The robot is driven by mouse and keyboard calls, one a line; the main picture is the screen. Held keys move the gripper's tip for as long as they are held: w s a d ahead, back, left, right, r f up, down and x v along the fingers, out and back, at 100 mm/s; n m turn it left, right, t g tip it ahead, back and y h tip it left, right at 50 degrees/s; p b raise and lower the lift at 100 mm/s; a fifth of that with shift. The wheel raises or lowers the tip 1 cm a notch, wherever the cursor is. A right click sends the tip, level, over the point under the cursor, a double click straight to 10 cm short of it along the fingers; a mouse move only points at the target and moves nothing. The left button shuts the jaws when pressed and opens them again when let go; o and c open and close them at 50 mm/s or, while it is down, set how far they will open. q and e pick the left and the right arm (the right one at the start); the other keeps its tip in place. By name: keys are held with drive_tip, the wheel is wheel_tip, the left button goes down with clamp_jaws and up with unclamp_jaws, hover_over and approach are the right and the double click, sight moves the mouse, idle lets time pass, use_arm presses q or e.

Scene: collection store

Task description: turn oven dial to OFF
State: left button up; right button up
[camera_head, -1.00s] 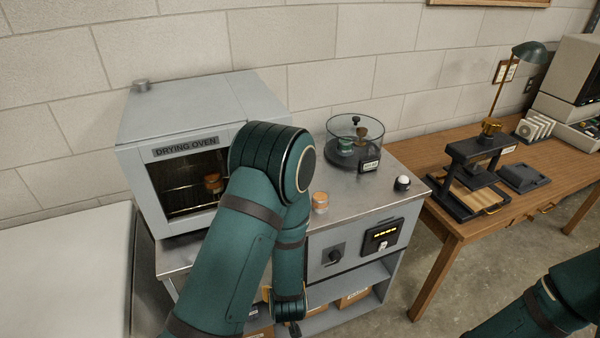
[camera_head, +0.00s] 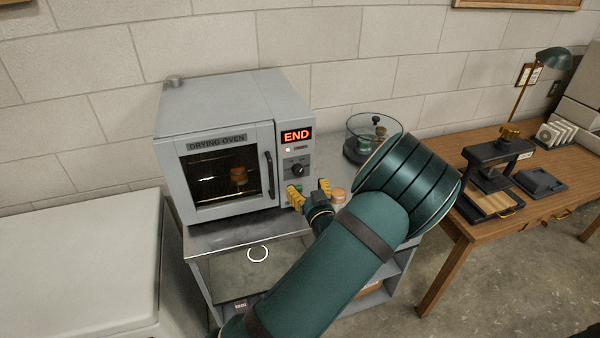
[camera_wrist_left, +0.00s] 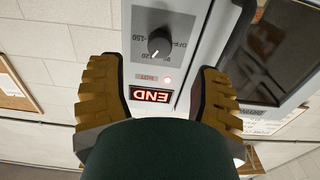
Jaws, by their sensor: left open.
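The drying oven (camera_head: 225,140) stands on the grey cabinet with its door shut; a jar shows behind the glass. Its black dial (camera_head: 298,170) is on the right-hand panel, below a red display (camera_head: 297,136) reading END and a small lit lamp. In the left wrist view the dial (camera_wrist_left: 160,40) appears upside down, with a white pointer mark; I cannot tell its exact setting. My left gripper (camera_head: 309,190) is open and empty, its yellow fingers just in front of and below the dial, apart from it. The fingers (camera_wrist_left: 160,90) frame the panel in the wrist view. My right gripper is not in view.
A glass desiccator (camera_head: 372,138) stands right of the oven, partly behind my left arm. An amber jar (camera_head: 338,195) is on the cabinet top close to my gripper. A wooden table (camera_head: 560,185) with a press is farther right. A white chest (camera_head: 80,265) stands left.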

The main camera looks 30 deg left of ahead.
sight(299, 173)
use_arm(q)
drive_tip(key=x, duration=0.7)
drive_tip(key=shift+d, duration=0.1)
clamp_jaws()
